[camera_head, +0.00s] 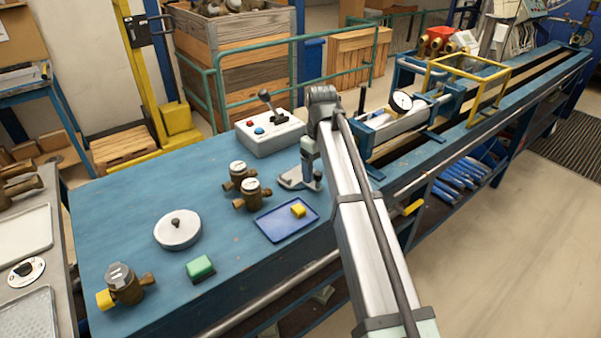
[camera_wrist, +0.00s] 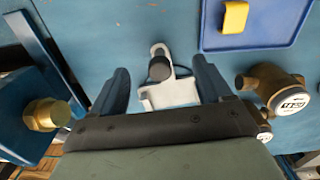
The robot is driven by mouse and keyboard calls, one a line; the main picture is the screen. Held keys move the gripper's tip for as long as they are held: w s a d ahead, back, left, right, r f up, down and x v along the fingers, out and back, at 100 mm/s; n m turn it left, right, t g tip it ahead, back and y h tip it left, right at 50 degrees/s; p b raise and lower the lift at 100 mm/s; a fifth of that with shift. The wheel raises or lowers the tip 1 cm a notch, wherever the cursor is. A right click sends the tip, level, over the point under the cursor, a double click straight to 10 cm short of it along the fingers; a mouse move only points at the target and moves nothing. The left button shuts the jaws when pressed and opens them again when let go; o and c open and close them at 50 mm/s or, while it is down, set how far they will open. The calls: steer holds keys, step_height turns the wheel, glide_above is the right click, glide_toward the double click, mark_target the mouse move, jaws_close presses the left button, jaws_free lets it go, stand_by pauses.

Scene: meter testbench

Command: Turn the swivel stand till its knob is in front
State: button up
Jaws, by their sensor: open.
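A pale grey stand (camera_head: 293,181) with a flat base and a dark upright knob lies on the blue bench below my gripper; I take it for the swivel stand. In the head view its knob (camera_head: 317,181) is at its right end. In the wrist view the stand (camera_wrist: 172,95) shows between the fingers, its dark round knob (camera_wrist: 160,68) beyond the white plate, near a small ringed end. My gripper (camera_wrist: 161,68) is open, with a blue finger on each side and clear gaps. In the head view my gripper (camera_head: 309,158) hides part of the stand.
A blue tray (camera_head: 268,233) with a yellow block is just in front. Brass meters (camera_head: 252,194) stand to the left, a control box (camera_head: 269,133) behind. A round grey disc with a small central knob (camera_head: 177,229) and a green block (camera_head: 200,267) are farther left. The left rear bench is clear.

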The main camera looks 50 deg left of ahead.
steer(key=shift+c, duration=0.9)
steer(key=shift+s, duration=0.85)
steer(key=shift+o, duration=0.5)
steer(key=o, duration=0.3)
steer(key=shift+o, duration=0.2)
steer(key=shift+r, duration=2.75)
steer(key=shift+r, duration=0.1)
